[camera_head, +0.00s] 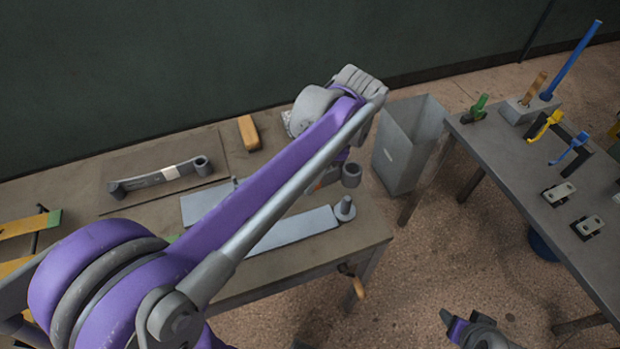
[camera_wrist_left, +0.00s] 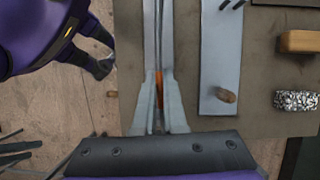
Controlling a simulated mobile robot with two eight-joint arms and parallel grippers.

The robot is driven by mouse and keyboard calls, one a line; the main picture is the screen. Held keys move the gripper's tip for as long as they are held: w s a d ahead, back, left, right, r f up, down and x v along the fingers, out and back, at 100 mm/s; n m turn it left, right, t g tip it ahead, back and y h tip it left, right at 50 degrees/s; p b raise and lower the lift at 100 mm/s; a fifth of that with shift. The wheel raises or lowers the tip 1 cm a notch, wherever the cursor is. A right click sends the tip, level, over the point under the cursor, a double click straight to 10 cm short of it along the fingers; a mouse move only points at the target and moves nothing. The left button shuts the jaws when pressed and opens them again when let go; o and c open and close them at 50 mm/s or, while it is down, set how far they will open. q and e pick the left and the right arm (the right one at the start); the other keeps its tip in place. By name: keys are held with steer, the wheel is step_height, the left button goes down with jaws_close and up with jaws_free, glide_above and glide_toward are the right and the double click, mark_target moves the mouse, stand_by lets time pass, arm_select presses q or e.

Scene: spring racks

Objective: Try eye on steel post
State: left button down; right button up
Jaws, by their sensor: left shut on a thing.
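My left gripper (camera_wrist_left: 159,95) is shut on a grey leaf spring (camera_wrist_left: 158,35), seen edge-on in the left wrist view with an orange mark between the fingers. In the head view my left arm hides most of it; a grey eye (camera_head: 351,174) shows beyond the arm. The steel post (camera_head: 345,204) stands upright at the right end of a pale blue plate (camera_head: 295,230). The eye appears above and behind the post, apart from it. In the wrist view the post (camera_wrist_left: 225,95) is right of the held spring. My right gripper (camera_head: 455,325) is partly visible at the bottom, away from the table.
Another leaf spring (camera_head: 155,180) lies on a dark board at the left. A wooden block (camera_head: 249,132) and a speckled piece (camera_wrist_left: 297,100) lie toward the table's back. A grey bin (camera_head: 408,150) stands beyond the right end. A second table (camera_head: 535,180) with tools is farther right.

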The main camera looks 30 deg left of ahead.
mark_target(325, 186)
arm_select(q)
steer(key=shift+f, duration=0.1)
arm_select(e)
steer(key=shift+f, duration=0.1)
arm_select(q)
step_height(325, 186, down, 6)
steer(key=b, duration=0.3)
steer(key=shift+r, duration=0.2)
arm_select(e)
steer(key=f, duration=0.2)
steer(key=s+f, duration=0.1)
steer(key=f, duration=0.1)
steer(key=shift+s, duration=0.1)
steer(key=shift+r, duration=0.15)
stand_by(1.0)
arm_select(q)
steer(key=shift+f+b, duration=2.35)
steer(key=shift+f, duration=1.3)
arm_select(e)
steer(key=shift+s+f, duration=0.2)
steer(key=shift+f, duration=1.1)
steer(key=shift+s+f, duration=0.2)
steer(key=shift+f, duration=1.05)
arm_select(q)
steer(key=c, duration=0.9)
jaws_free()
